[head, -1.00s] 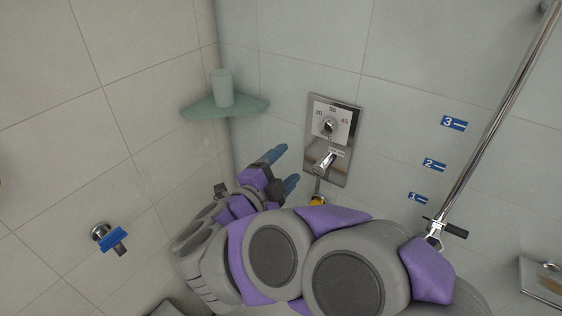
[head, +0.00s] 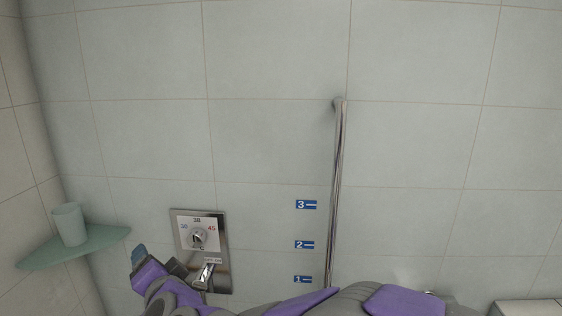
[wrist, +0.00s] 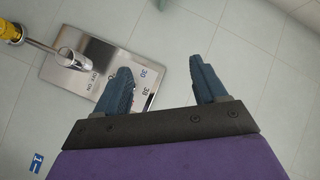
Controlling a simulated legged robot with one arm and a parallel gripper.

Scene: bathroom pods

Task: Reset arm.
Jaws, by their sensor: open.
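My gripper (wrist: 165,88) is open in the wrist view, its two blue fingers apart with nothing between them. In the head view my gripper (head: 141,262) shows at the lower left, just left of the shower control panel, with its lower part cut off or hidden by the arm. The steel shower control panel (head: 218,231) has a temperature dial (head: 198,238) and a lever (head: 206,273). In the wrist view the panel (wrist: 62,74) lies behind the left finger. I cannot tell whether the finger touches it.
A green corner shelf (head: 100,238) holds a cup (head: 69,225) at the left. A vertical metal rail (head: 336,190) stands right of blue labels 1, 2 and 3 (head: 306,205). A yellow fitting (wrist: 12,30) sits at the wrist view's corner. The upper wall is bare.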

